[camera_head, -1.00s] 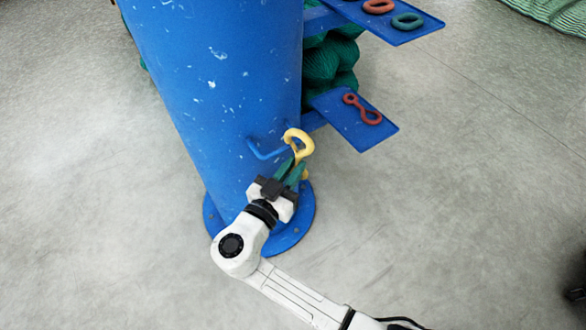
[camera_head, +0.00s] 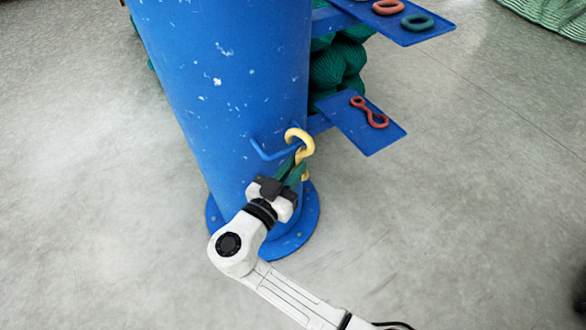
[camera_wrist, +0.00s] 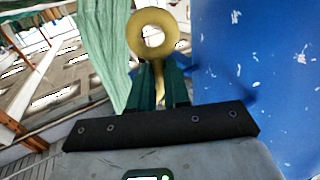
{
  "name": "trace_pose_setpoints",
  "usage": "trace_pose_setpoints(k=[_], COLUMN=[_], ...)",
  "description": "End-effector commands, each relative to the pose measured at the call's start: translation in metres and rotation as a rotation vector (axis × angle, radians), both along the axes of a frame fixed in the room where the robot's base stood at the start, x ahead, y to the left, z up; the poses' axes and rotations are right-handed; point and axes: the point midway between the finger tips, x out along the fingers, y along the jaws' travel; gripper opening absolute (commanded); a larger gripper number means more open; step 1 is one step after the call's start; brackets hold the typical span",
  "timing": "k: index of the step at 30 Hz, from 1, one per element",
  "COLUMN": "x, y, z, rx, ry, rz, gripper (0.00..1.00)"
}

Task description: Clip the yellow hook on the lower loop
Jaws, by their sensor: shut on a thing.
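The yellow hook (camera_head: 308,143) is held upright in my gripper (camera_head: 294,173), its curved end pointing up. My gripper is shut on its lower part with dark green fingers. The lower loop (camera_head: 267,155) is a bent blue bar on the side of the blue column (camera_head: 225,90). In the head view the hook's curve overlaps the loop's right end; I cannot tell whether they touch. In the wrist view the hook's round yellow part (camera_wrist: 174,38) stands above my gripper (camera_wrist: 160,75), left of the column.
A blue shelf (camera_head: 352,138) with a red figure-eight link (camera_head: 368,112) juts out right of the column. A higher shelf (camera_head: 405,38) holds a red ring (camera_head: 388,7) and a green ring (camera_head: 417,22). Green netting (camera_head: 340,65) hangs behind. The floor at right is clear.

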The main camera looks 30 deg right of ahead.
Motion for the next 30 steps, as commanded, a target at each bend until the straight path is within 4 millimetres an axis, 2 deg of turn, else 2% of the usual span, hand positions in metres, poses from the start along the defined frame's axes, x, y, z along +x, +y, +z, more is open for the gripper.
trace_pose_setpoints(k=[11,30], x=[0.0,0.004], y=[0.0,0.002], z=[0.0,-0.011], rx=[-0.001,-0.001], ry=[-0.003,-0.003], rz=[0.0,0.0], gripper=[0.0,0.0])
